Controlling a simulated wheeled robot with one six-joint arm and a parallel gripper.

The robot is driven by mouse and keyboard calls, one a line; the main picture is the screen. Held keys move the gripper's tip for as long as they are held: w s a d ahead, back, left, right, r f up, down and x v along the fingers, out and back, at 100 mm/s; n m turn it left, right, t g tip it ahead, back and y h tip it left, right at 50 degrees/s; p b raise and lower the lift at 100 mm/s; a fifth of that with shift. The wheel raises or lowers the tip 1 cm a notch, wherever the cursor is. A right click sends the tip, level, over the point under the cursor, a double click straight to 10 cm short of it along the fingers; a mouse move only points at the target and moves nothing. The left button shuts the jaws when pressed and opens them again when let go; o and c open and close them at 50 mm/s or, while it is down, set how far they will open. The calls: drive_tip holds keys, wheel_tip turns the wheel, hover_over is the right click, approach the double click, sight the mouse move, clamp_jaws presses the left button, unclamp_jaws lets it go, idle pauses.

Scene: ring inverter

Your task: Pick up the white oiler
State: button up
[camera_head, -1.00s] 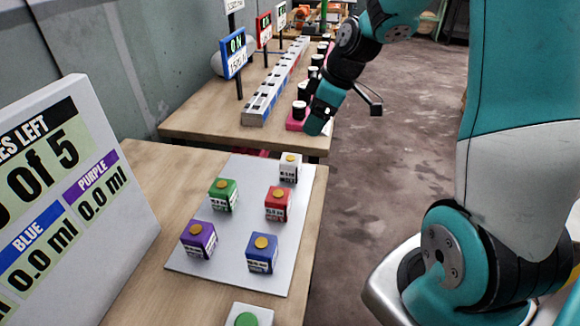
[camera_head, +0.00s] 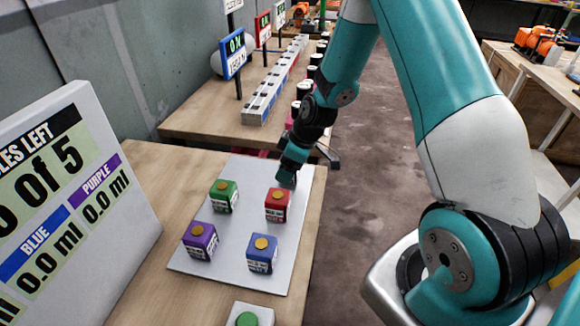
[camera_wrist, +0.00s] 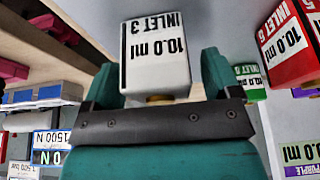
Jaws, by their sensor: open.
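The white oiler (camera_wrist: 155,45), a white block labelled "INLET 3" and "10.0 ml" with a gold cap, sits between the two teal fingers of my gripper (camera_wrist: 157,78) in the wrist view. The fingers are open, one on each side of it; I cannot tell whether they touch it. In the head view my gripper (camera_head: 288,172) is over the far right corner of the grey mat (camera_head: 240,167), and it hides the white oiler there.
Red (camera_head: 278,205), green (camera_head: 224,198), purple (camera_head: 200,242) and blue (camera_head: 262,254) oilers stand on the mat; the red one is closest to my gripper. A display board (camera_head: 75,215) stands at left. A long grey rail (camera_head: 268,98) lies on the table behind.

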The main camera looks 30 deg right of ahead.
drive_tip(key=shift+f, duration=0.25)
drive_tip(key=c, duration=1)
drive_tip(key=shift+c, duration=0.3)
drive_tip(key=shift+r, duration=0.15)
